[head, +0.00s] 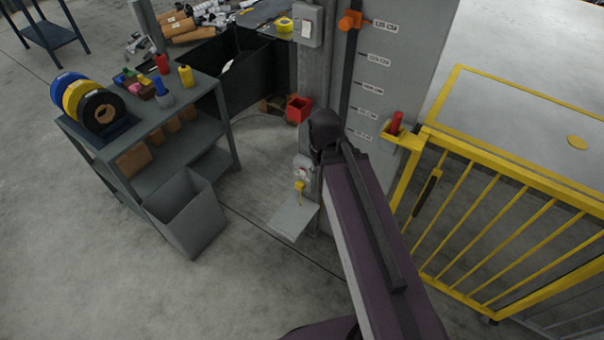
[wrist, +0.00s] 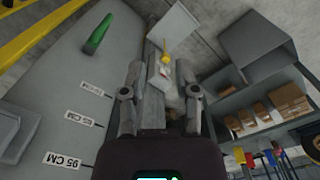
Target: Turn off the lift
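A small grey control box (head: 303,170) with a red-and-white part on its face is on the lower part of the grey lift column. A yellow key-like piece (head: 299,186) hangs at its lower end. The box shows in the wrist view (wrist: 162,78) between and beyond my fingers, with the yellow piece (wrist: 165,59) above it. My gripper (wrist: 159,70) is open, its two grey fingers well apart, with nothing held. In the head view my own arm hides the fingers. I cannot tell whether they touch the box. The switch's position is too small to read.
A grey plate (head: 293,219) juts out below the box. A shelf cart (head: 150,105) and grey bin (head: 187,215) stand left. Open floor lies in front.

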